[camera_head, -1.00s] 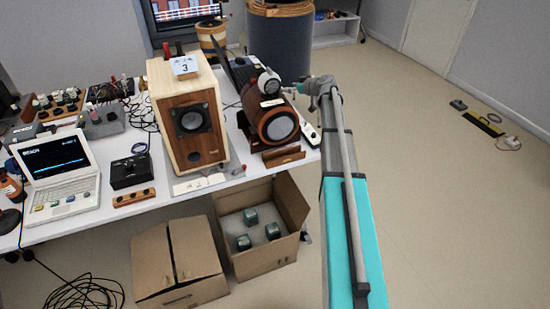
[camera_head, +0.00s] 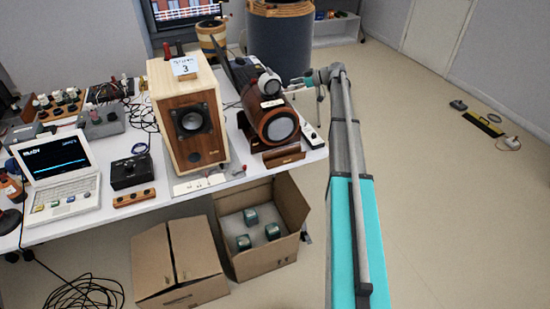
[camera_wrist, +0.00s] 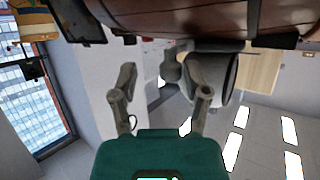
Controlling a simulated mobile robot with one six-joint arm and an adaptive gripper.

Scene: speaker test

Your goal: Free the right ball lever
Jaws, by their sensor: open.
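The wooden cylinder speaker (camera_head: 272,118) lies in a dark cradle at the right end of the white table. In the wrist view its brown curved side (camera_wrist: 200,15) fills the top, upside down. A dark ball-ended lever (camera_wrist: 170,68) shows below it, roughly between and beyond my fingertips; contact is not visible. My gripper (camera_wrist: 162,80) is open, with its fingers apart on either side of the ball in the picture. In the head view my gripper (camera_head: 309,81) is small, just right of the cylinder speaker, and the lever there is too small to make out.
A wooden box speaker (camera_head: 190,120) marked 3 stands left of the cylinder. An open carton (camera_head: 286,246) stands below on the floor. Floor to the right is mostly clear.

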